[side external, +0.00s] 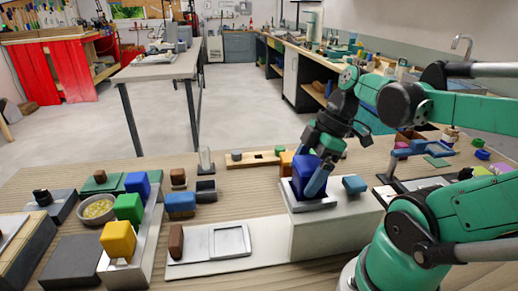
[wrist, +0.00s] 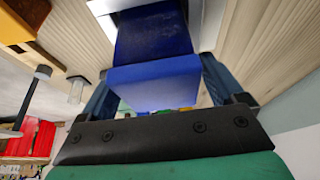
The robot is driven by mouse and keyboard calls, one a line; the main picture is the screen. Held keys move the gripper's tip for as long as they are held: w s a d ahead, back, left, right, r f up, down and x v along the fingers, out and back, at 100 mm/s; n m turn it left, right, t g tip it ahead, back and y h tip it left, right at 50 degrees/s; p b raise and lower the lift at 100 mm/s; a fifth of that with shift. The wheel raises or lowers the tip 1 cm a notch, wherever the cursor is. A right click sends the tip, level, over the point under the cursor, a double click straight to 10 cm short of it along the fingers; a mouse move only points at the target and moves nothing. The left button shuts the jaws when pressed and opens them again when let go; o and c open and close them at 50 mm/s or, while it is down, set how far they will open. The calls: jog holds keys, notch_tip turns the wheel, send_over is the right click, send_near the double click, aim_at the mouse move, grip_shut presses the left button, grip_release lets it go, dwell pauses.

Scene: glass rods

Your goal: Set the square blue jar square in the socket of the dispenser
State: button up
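The square blue jar (side external: 303,168) stands at the white block-shaped dispenser (side external: 335,235), over a grey square socket (side external: 322,206) on its top. In the wrist view the jar (wrist: 152,80) fills the middle, with a pale rim (wrist: 104,8) beyond its far end. My gripper (side external: 316,178) reaches down from above, its blue fingers on opposite sides of the jar. In the wrist view the gripper (wrist: 158,90) looks closed against both sides. The jar looks about upright. Its lower edge is partly hidden by a finger, so I cannot tell whether it is fully seated.
Several coloured cubes, including a yellow one (side external: 118,239), stand further left.

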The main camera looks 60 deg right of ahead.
aim_at(296, 158)
jog(key=shift+o, duration=0.3)
jog(key=shift+v, duration=2.65)
jog(key=w+a+f+h, duration=0.1)
jog(key=w+a+f+m+h, duration=0.1)
jog(key=a, duration=0.1)
jog(key=shift+w+h, duration=0.3)
jog(key=shift+w, duration=0.1)
jog(key=w+a+f+m+t, duration=0.2)
jog(key=w+a+m+t, duration=0.2)
jog(key=m, duration=0.4)
jog(key=shift+w+a+f+h, duration=0.3)
jog(key=shift+w+a+f, duration=0.15)
jog(key=shift+w, duration=0.6)
